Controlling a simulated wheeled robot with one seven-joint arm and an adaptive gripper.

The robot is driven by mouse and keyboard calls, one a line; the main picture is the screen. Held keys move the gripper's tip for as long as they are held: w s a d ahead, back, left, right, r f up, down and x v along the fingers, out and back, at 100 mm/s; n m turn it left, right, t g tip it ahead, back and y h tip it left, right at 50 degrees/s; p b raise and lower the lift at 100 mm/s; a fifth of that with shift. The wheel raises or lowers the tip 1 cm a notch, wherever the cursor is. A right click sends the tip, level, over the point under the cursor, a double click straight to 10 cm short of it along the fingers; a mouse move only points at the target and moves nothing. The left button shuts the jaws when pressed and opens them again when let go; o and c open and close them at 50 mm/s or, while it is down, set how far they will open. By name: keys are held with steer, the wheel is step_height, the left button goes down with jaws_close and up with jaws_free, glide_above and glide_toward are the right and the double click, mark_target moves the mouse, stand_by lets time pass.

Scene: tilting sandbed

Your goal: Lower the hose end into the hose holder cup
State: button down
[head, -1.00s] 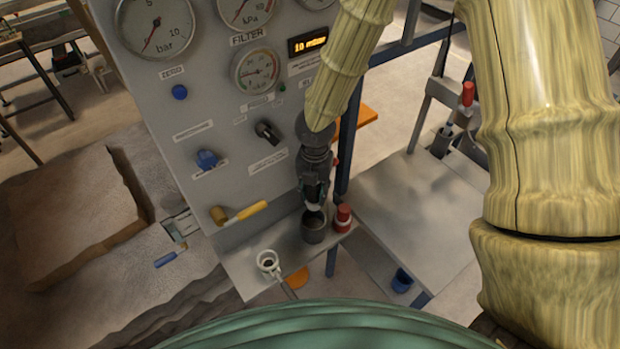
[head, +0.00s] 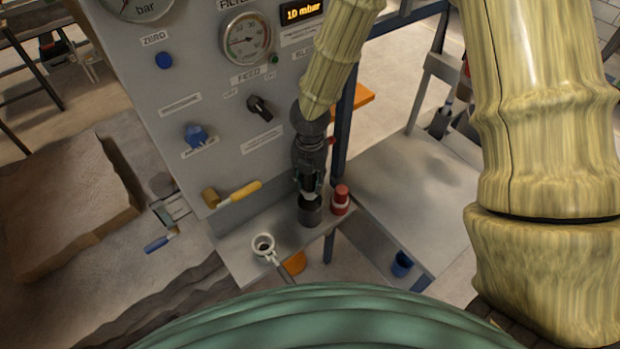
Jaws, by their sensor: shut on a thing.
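My gripper (head: 309,184) points down at the small shelf of the grey panel. It is shut on the hose end, of which only a small pale bit (head: 307,194) shows between and below the fingers. The dark grey hose holder cup (head: 310,214) stands upright on the shelf, directly under the fingertips. The pale tip is at the cup's mouth. I cannot tell how far inside the rim it is. The rest of the hose is hidden by the gripper.
The panel (head: 190,90) with knobs rises close behind.

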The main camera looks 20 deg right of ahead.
steer(key=shift+f+b, duration=1.4)
steer(key=shift+f, duration=0.05)
steer(key=shift+r+p, duration=0.2)
steer(key=shift+p, duration=0.15)
steer(key=shift+f, duration=0.1)
steer(key=c, duration=0.9)
jaws_free()
steer(key=shift+r, duration=3.75)
steer(key=shift+s+f, duration=0.1)
